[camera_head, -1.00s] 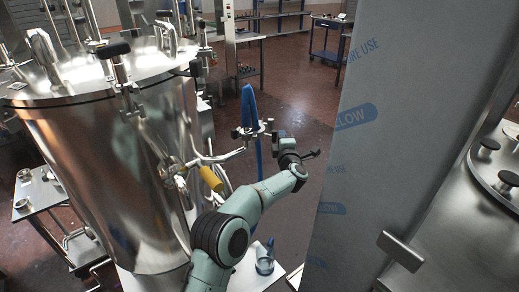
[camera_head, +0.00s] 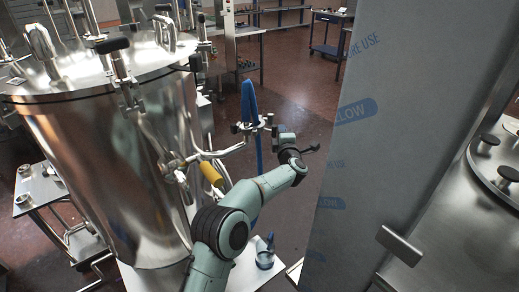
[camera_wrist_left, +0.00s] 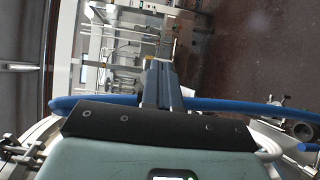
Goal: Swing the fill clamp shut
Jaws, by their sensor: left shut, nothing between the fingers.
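The fill clamp (camera_head: 250,127) is a small metal fitting at the end of the pipe (camera_head: 222,153) that comes off the steel tank. A blue hose (camera_head: 249,100) loops up from it and hangs down. Whether the clamp is open is too small to tell. My left gripper (camera_head: 313,149) is shut and empty, to the right of the clamp and apart from it in the head view. In the left wrist view its fingers (camera_wrist_left: 160,85) are together, with the blue hose (camera_wrist_left: 235,105) crossing near them. A metal fitting (camera_wrist_left: 298,128) shows at the right there. My right gripper is not in view.
A tall film-wrapped panel (camera_head: 385,150) stands close on the right of my left arm.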

